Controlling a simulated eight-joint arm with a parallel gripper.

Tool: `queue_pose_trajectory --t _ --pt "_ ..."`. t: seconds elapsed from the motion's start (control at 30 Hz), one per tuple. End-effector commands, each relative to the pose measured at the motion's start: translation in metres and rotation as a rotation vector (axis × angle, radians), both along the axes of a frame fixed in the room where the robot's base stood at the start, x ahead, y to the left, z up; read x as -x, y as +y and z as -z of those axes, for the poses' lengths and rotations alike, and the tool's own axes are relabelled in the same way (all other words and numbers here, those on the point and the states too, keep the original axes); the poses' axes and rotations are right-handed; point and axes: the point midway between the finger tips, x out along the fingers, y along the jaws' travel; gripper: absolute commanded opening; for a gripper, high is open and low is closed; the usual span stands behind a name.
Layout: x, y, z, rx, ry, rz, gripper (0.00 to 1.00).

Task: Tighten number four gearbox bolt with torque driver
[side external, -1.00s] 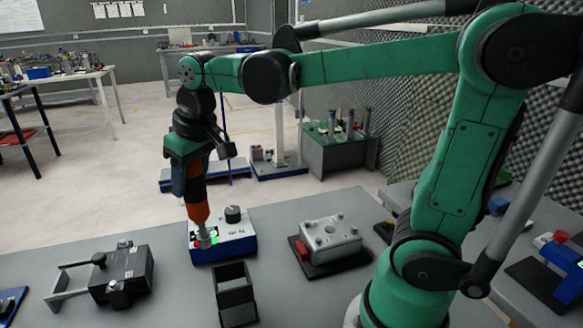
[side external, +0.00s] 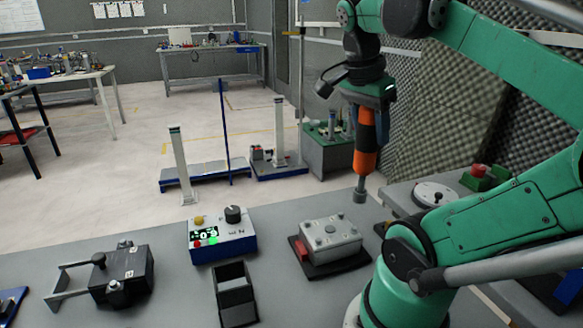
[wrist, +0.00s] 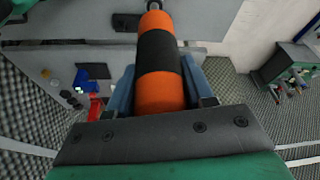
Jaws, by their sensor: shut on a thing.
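My gripper (side external: 370,108) is shut on the torque driver (side external: 365,158), which has an orange and black body. The driver hangs upright with its grey socket tip (side external: 360,195) pointing down, above and to the right of the gearbox (side external: 332,240) in the picture, apart from it. The gearbox is a light grey block with several bolts on top, on a black base. I cannot read which bolt is number four. In the wrist view the driver (wrist: 160,70) runs between the blue-grey fingers, its tip end at the top edge.
A blue and white tester box (side external: 222,238) with a knob and lit green display stands left of the gearbox. A black open holder (side external: 235,300) stands in front. A black clamp fixture (side external: 122,274) lies at left. A round dial device (side external: 436,194) sits on the right bench.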

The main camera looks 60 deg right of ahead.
Motion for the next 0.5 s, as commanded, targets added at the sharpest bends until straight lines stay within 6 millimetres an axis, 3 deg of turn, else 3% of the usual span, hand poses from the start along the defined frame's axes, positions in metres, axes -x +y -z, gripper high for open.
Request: queue_pose_trajectory --t 0.3,0.5 --pt "0.0 0.0 0.001 0.002 0.0 0.0 0.0" --pt "-0.001 0.0 0.012 0.002 0.0 -0.001 0.0"
